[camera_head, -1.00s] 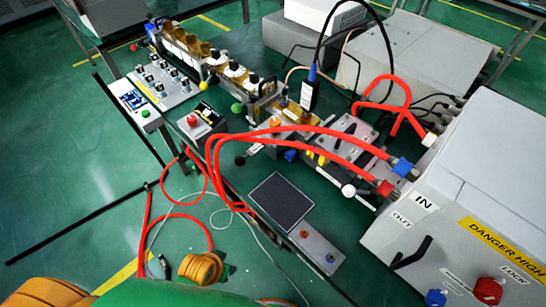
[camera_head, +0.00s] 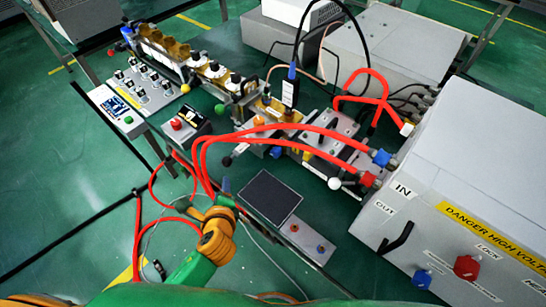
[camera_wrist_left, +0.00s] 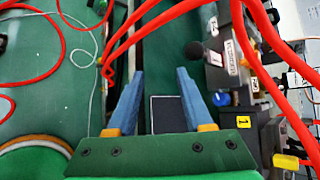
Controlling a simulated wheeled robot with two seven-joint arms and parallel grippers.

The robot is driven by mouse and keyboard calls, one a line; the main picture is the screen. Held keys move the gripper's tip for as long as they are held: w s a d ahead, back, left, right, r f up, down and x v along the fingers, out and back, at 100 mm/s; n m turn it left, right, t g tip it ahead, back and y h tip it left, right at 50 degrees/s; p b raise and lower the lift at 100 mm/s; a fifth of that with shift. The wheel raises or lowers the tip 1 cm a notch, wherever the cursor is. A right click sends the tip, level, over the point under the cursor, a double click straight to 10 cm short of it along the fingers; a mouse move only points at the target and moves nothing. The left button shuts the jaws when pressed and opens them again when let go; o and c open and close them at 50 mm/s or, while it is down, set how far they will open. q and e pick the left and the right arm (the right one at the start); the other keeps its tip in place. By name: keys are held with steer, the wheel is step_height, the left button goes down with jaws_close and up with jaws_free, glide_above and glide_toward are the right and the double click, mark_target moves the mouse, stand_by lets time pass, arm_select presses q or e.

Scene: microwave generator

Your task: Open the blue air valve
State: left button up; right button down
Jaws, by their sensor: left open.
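A small blue knob (camera_head: 276,152) sits low on the front side of the apparatus, under the red hoses. A blue knob also shows in the left wrist view (camera_wrist_left: 221,99), right of my fingers, apart from them. Another blue knob (camera_head: 421,279) is on the front of the large grey box. No readable label tells which is the air valve. My left gripper (camera_head: 224,190) is in front of the bench edge, left of the black pad, with nothing held. In the left wrist view its two blue fingers (camera_wrist_left: 160,74) are spread apart. My right gripper does not show.
Red hoses (camera_head: 250,135) loop over the apparatus and hang past the bench edge near my left arm. A black pad (camera_head: 269,199) lies right of the gripper. The large grey box (camera_head: 470,150) has a red knob (camera_head: 467,267). Green floor is open at left.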

mark_target(275, 155)
arm_select(q)
steer(key=w+d+m+t+h, duration=0.1)
steer(key=m, duration=0.3)
steer(key=w+d+r+m+t, duration=0.1)
steer(key=w+d+m, duration=0.1)
steer(key=m, duration=0.3)
steer(key=w+d+m+t+h, duration=0.1)
steer(key=w+d+m+t, duration=0.1)
steer(key=m, duration=0.3)
steer(key=shift+d+r+h, duration=0.1)
steer(key=shift+r+h, duration=0.2)
steer(key=shift+r, duration=0.1)
steer(key=d+m+h, duration=0.1)
steer(key=m, duration=0.4)
steer(key=d+f+m+h, duration=0.1)
steer(key=d+m+h, duration=0.1)
steer(key=m, duration=0.2)
steer(key=w+d+f+m+h, duration=0.1)
steer(key=d+m, duration=0.1)
steer(key=m, duration=0.3)
steer(key=shift+w+d+m+h, duration=0.1)
steer(key=shift+m+h, duration=0.2)
steer(key=shift+h, duration=0.1)
steer(key=b+x, duration=0.2)
steer(key=x, duration=0.4)
steer(key=shift+f+b, duration=0.1)
steer(key=shift+b, duration=0.25)
steer(key=shift+w+d, duration=0.15)
steer(key=shift+w, duration=0.25)
